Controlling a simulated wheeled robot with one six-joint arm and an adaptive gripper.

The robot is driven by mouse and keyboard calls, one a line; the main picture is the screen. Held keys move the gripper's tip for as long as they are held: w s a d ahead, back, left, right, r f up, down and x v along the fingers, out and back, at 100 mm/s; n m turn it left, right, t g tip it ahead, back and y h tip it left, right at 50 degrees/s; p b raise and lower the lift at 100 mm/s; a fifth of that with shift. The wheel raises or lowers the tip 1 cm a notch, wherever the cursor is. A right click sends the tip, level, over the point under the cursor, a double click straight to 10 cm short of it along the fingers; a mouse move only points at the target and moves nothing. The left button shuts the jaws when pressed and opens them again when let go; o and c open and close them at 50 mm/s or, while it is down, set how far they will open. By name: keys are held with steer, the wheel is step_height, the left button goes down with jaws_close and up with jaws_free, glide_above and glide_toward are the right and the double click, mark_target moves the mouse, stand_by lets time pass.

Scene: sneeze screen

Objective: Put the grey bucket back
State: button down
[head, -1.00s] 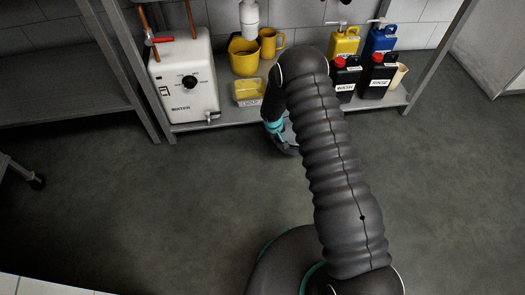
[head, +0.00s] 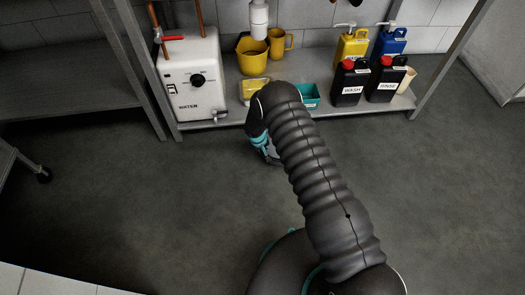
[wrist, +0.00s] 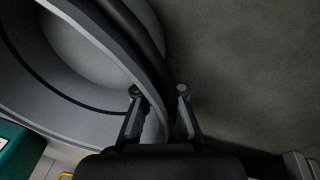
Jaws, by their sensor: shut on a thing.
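The grey bucket (wrist: 85,60) fills the left of the wrist view, seen close up from its rim, with a dark curved band along the rim. My gripper (wrist: 159,92) is shut on the bucket's rim, with one finger on each side of the wall. In the head view, my gripper (head: 265,148) is mostly hidden behind my arm, over the floor in front of the shelf. The bucket is almost wholly hidden there.
Open floor (head: 130,210) lies left of my arm.

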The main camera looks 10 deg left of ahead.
steer(key=shift+f, duration=0.15)
steer(key=c, duration=1.3)
jaws_free()
steer(key=shift+r, duration=0.2)
steer(key=v, duration=1.2)
